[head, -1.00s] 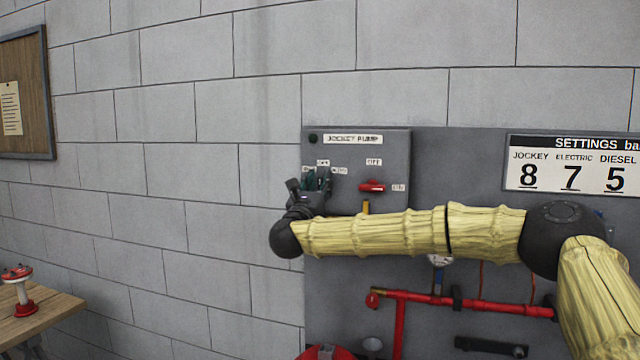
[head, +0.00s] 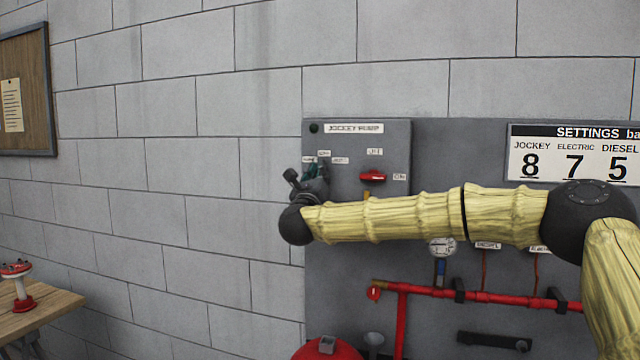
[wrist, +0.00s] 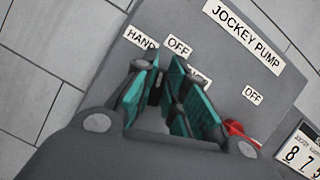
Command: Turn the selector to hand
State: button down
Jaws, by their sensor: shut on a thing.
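The grey jockey pump panel (head: 345,150) is on the wall board, with a JOCKEY PUMP label across its top. In the wrist view, a HAND label (wrist: 141,37), an OFF label (wrist: 178,46) and a third, mostly hidden label fan out above the selector. My gripper (wrist: 165,85) has its teal fingers around the dark selector knob (wrist: 156,92), below these labels. It is shut on the knob, which is mostly hidden, so its pointing direction cannot be told. In the head view my gripper (head: 314,170) is at the panel's left side.
A red switch handle (head: 373,176) with its own OFF label sits to the right on the same panel. A settings sign (head: 573,158), a gauge (head: 441,247) and red pipes (head: 470,299) are on the board.

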jog(key=shift+r+n+g+y+b, duration=0.2)
jog(key=shift+n+y+b, duration=0.5)
jog(key=shift+n, duration=1.15)
jog(key=shift+r+n+g+y+b, duration=0.15)
jog(key=shift+n+y+b, duration=0.15)
jog(key=shift+n+y, duration=1.15)
jog(key=shift+w+n+h, duration=0.1)
jog(key=shift+n+h, duration=0.35)
jog(key=shift+n, duration=0.15)
jog(key=c, duration=1.5)
grip_release()
jog(key=shift+r, duration=0.1)
jog(key=shift+o, duration=0.2)
jog(key=shift+w+f, duration=0.1)
jog(key=shift+f, duration=0.3)
jog(key=v, duration=1.2)
